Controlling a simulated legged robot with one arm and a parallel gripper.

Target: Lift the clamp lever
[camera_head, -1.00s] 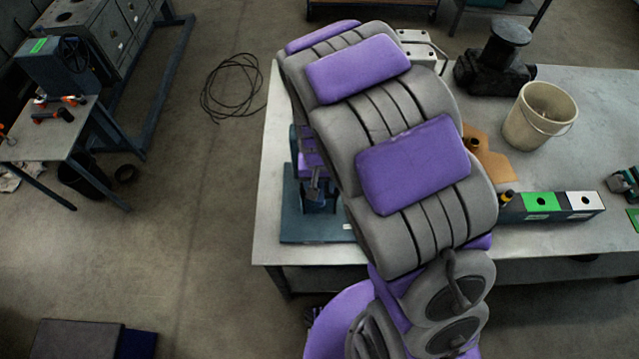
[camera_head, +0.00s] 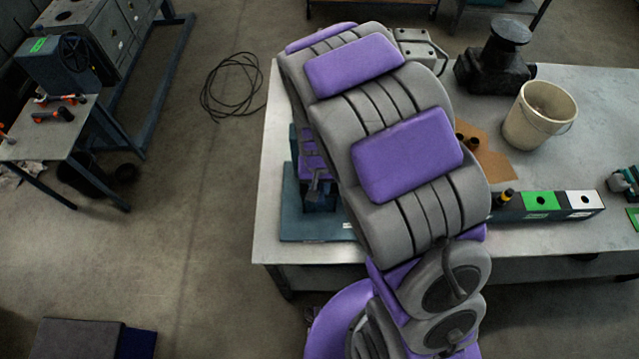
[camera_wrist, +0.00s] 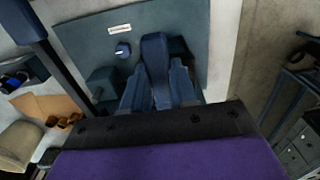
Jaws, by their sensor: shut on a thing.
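The clamp fixture has a teal base plate (camera_head: 300,238) at the left end of the bench; the plate also shows in the wrist view (camera_wrist: 90,45). In the wrist view a blue bar-like part, which looks like the clamp lever (camera_wrist: 155,48), stands between the two fingers of my gripper (camera_wrist: 158,92). The fingers are shut on it, though their contact faces are hard to see. In the head view my gripper (camera_head: 318,192) is small and dark above the plate, and my arm hides much of the fixture.
A dark bar (camera_wrist: 60,65) crosses the wrist view's left side. On the bench are a bucket (camera_head: 540,115), a black part (camera_head: 495,65) and a box with coloured panels (camera_head: 545,205).

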